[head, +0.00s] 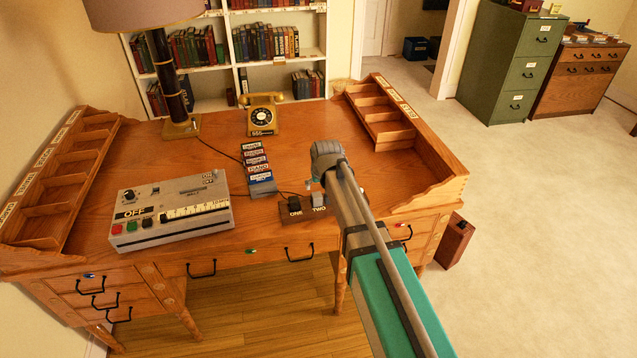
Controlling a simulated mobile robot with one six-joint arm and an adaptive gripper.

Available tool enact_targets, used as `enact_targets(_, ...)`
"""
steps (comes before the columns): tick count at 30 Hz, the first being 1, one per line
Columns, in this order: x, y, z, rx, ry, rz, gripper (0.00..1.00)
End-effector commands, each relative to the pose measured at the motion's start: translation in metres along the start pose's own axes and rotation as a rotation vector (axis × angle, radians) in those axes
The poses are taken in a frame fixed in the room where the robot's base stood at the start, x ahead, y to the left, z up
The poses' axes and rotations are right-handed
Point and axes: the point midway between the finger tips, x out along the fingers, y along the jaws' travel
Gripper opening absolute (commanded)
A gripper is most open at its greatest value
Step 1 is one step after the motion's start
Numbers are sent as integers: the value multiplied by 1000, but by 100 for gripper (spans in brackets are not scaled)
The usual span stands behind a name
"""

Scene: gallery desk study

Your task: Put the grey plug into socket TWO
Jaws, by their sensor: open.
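A small brown socket block (287,215) lies near the front of the desk, with white labels ONE and TWO. A dark plug (294,201) stands at ONE. A small light-grey piece (318,199), which looks like the grey plug, shows just behind the label TWO; I cannot tell whether it is seated in the socket or apart from it. My gripper (312,184) is open at the end of the grey wrist, close above and beside the grey piece. The arm hides most of the fingers and the block's right end.
A grey control box (172,212) with buttons and a dial sits at left. A column of labelled switches (258,168), a yellow telephone (263,114) and a lamp (180,126) stand behind. Pigeonhole racks line both desk sides.

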Motion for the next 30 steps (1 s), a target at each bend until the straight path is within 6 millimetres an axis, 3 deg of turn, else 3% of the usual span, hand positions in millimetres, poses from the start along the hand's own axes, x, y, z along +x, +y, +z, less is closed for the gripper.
enact_targets(9,-19,0,0,0,0,0,85)
enact_targets(30,-20,0,0,0,0,0,85)
